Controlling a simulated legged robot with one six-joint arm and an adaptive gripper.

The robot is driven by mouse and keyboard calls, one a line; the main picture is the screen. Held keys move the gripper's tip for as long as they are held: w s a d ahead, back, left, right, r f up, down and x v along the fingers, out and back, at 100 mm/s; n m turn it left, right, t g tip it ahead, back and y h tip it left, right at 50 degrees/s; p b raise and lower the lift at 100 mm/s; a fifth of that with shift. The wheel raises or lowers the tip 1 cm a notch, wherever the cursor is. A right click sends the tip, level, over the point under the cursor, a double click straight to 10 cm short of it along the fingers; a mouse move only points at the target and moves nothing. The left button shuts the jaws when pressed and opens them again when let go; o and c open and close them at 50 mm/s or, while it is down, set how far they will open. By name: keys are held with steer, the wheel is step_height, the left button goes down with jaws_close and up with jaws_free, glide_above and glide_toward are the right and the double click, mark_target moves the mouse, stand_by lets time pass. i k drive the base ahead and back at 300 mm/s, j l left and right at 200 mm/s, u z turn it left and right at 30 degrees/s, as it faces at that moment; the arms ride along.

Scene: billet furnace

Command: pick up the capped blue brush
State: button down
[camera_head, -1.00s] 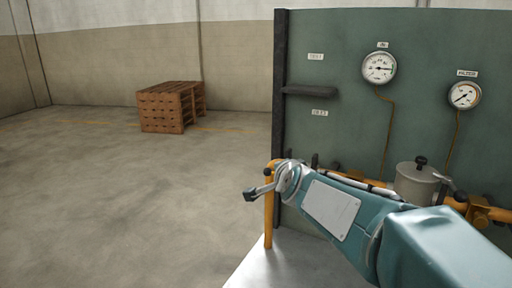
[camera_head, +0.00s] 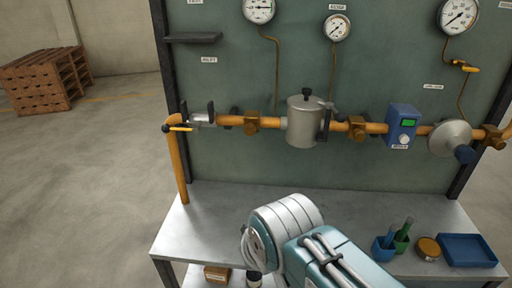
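A blue cup-shaped piece with a short blue stick rising from it (camera_head: 384,247), which looks like the capped blue brush, stands on the right part of the metal bench (camera_head: 190,225). A similar green one (camera_head: 403,236) stands close on its right. My arm reaches in from the bottom middle, its rounded end left of the blue piece and apart from it. A small part of what looks like my gripper (camera_head: 254,278) shows below the arm's end at the bottom edge. Its fingers are not visible.
A round orange-brown tin (camera_head: 428,248) and a blue tray (camera_head: 467,250) lie right of the green piece. An orange pipe (camera_head: 340,126) with valves, a grey pot (camera_head: 305,121) and a blue meter (camera_head: 401,126) crosses the green panel behind. The bench's middle back is clear.

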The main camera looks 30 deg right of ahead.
mark_target(394, 228)
steer(key=z, duration=2.1)
